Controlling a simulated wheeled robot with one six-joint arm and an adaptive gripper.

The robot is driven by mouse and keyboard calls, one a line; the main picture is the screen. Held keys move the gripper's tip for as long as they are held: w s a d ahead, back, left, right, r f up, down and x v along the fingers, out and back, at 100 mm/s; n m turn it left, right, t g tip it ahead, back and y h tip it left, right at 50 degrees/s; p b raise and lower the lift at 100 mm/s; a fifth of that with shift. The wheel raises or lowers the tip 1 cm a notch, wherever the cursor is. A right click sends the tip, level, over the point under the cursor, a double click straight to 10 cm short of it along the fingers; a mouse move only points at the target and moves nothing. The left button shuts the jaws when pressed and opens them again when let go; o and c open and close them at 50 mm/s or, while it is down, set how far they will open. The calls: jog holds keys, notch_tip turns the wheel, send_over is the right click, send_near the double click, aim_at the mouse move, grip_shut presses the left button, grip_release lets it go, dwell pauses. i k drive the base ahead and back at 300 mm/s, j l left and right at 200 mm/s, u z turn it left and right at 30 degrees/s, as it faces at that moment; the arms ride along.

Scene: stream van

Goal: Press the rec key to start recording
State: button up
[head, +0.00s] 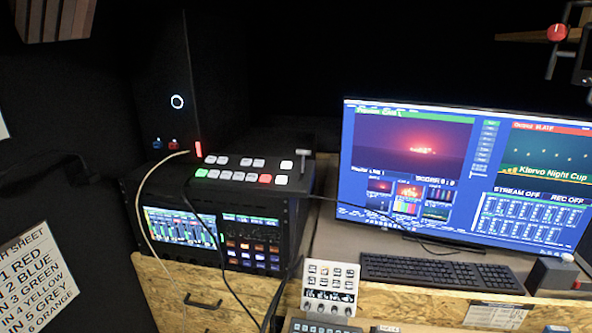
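No key can be read as the rec key from here; the labels are too small. A small white control pad (330,287) with knobs and keys stands at the front edge of the desk. The monitor (465,170) shows "STREAM OFF" and "REC OFF" at its lower right. I cannot make out my gripper in this view.
A black keyboard (440,272) lies before the monitor. A rack unit (215,240) with a lit screen and coloured buttons sits left of the desk, with cables hanging across its front. A red knob (557,32) shows upper right.

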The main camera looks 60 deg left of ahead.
aim_at(245, 162)
jog(key=u, duration=1.75)
